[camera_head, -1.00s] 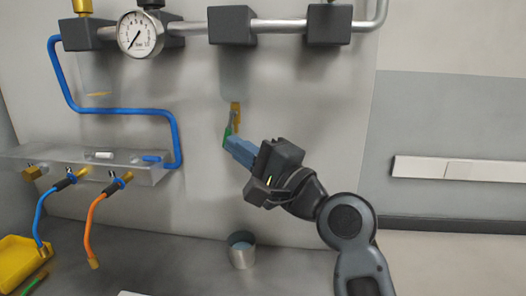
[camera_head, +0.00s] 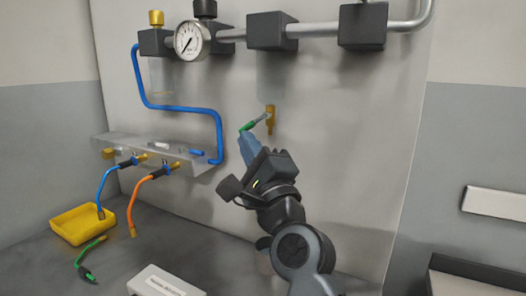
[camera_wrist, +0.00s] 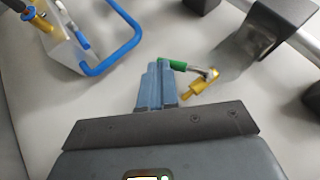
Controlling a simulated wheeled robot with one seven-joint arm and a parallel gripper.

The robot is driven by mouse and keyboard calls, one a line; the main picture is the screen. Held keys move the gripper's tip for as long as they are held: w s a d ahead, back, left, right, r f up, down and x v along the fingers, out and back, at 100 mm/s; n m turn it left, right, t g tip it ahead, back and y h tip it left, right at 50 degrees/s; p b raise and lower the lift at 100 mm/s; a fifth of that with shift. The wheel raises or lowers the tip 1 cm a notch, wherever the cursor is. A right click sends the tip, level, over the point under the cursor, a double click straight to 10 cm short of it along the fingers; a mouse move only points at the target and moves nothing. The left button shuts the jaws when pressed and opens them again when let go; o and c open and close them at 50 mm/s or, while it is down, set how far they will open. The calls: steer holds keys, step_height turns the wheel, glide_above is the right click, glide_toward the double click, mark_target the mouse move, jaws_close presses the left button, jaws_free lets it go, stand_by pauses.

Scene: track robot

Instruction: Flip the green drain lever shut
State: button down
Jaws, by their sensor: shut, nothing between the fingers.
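The green drain lever (camera_head: 250,124) sticks out to the left and slightly down from the brass drain valve (camera_head: 270,118) on the grey panel. A silver arm joins its green grip to the valve. My gripper (camera_head: 245,142) is shut and empty, its blue fingers just below the lever's green end.
Above are a pipe with dark blocks (camera_head: 272,31) and a gauge (camera_head: 190,39). Left are a clear shelf (camera_head: 160,148), a blue tube (camera_head: 180,108), hanging blue and orange hoses (camera_head: 148,190) and a yellow tray (camera_head: 80,224).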

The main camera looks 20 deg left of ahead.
steer(key=shift+w+a+r+p, duration=0.2)
steer(key=shift+a+r+p, duration=0.35)
steer(key=shift+a, duration=0.35)
steer(key=b+v, duration=0.1)
steer(key=v, duration=0.7)
